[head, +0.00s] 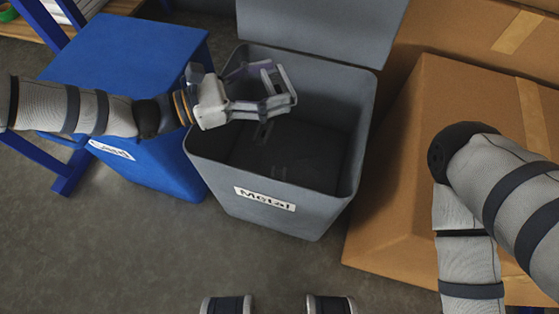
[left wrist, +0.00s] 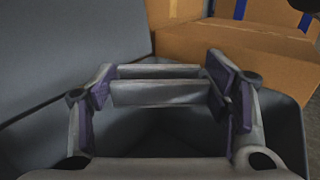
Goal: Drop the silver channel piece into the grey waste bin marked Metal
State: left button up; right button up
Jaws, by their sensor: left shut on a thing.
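The silver channel piece (left wrist: 160,93) spans between the purple-padded fingers of my left gripper in the left wrist view. My left gripper (head: 277,88) is shut on it, above the open mouth of the grey waste bin. In the head view the piece is hard to tell apart from the fingers. The grey bin (head: 268,213) stands upright with its lid raised at the back and a white "Metal" label (head: 264,199) on its front. Its dark inside shows below the gripper. My right gripper is out of view; only its arm shows at the right.
A blue bin (head: 125,50) with a shut lid and a partly hidden label stands close at the left. Large brown cardboard boxes (head: 440,110) stand at the right and behind. Grey floor (head: 120,240) is clear in front.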

pick_arm(q)
jog(key=o, duration=1.3)
jog(key=shift+r, duration=0.15)
jog(key=shift+c, duration=0.2)
jog(key=v, duration=1.2)
